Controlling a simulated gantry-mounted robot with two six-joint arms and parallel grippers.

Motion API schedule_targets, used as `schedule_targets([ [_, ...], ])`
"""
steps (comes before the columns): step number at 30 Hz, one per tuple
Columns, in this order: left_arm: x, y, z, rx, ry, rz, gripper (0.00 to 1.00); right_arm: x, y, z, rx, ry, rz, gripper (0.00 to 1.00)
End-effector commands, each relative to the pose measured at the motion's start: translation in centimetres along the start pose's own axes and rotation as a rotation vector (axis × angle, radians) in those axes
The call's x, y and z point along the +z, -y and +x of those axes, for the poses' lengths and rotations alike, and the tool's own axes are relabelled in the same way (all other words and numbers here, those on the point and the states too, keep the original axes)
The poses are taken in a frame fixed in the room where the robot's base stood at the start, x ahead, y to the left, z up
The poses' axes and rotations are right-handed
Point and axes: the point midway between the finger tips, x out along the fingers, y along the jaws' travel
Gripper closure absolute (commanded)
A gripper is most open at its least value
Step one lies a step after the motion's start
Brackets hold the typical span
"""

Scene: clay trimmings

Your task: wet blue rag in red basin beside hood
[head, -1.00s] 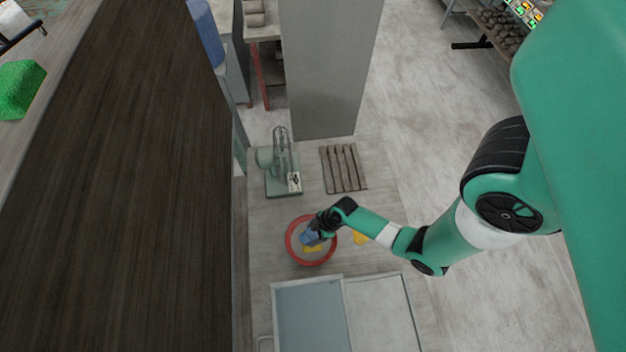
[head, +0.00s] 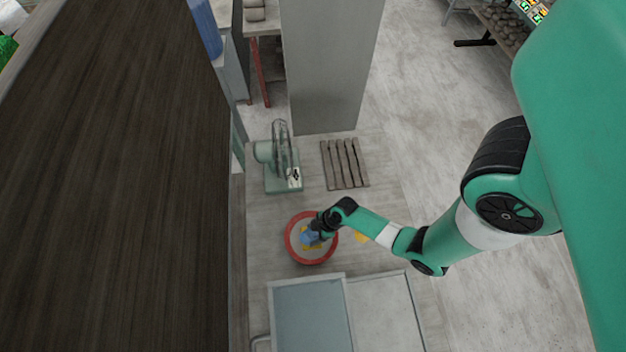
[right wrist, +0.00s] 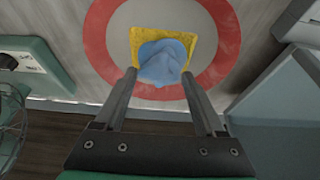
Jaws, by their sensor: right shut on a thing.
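The red basin (head: 291,248) is on the light grey worktop, its round red rim and pale inside seen from above. The blue rag (head: 309,237) is inside the rim's outline, and my right gripper (head: 318,230) is over the basin. In the right wrist view the crumpled rag (right wrist: 162,60) is between the fingertips of the gripper (right wrist: 160,74), which is shut on it. A yellow square piece (right wrist: 145,35) lies behind it, inside the basin's rim (right wrist: 97,38). I cannot tell whether the rag touches the basin. My left gripper is out of view.
A green-grey fan-like device (head: 283,160) stands beyond the basin, with a slatted rack (head: 344,165) to its right. A second yellow thing (head: 361,238) lies right of the basin. A two-part grey tray or sink (head: 310,315) is nearer. A dark wooden panel (head: 130,170) stands left.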

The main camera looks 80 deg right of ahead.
Motion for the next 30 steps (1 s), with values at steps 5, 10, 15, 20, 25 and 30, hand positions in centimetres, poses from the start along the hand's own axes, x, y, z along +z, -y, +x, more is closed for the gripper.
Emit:
schedule_targets([
  [5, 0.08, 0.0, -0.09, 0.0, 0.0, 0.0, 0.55, 0.05, 0.0, 0.11, 0.0, 0.0, 0.0, 0.72],
  [10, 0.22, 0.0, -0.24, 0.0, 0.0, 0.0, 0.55, 0.13, 0.0, 0.32, 0.0, 0.0, 0.0, 0.72],
  [15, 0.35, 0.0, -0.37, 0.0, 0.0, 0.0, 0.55, 0.21, 0.0, 0.51, 0.0, 0.0, 0.0, 0.73],
  [20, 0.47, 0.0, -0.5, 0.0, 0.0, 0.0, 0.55, 0.28, 0.0, 0.69, 0.0, 0.0, 0.0, 0.73],
  [25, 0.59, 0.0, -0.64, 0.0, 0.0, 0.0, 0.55, 0.36, 0.0, 0.88, 0.0, 0.0, 0.0, 0.73],
  [30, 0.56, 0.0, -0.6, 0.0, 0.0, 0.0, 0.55, 0.34, 0.0, 0.83, 0.0, 0.0, 0.0, 0.73],
])
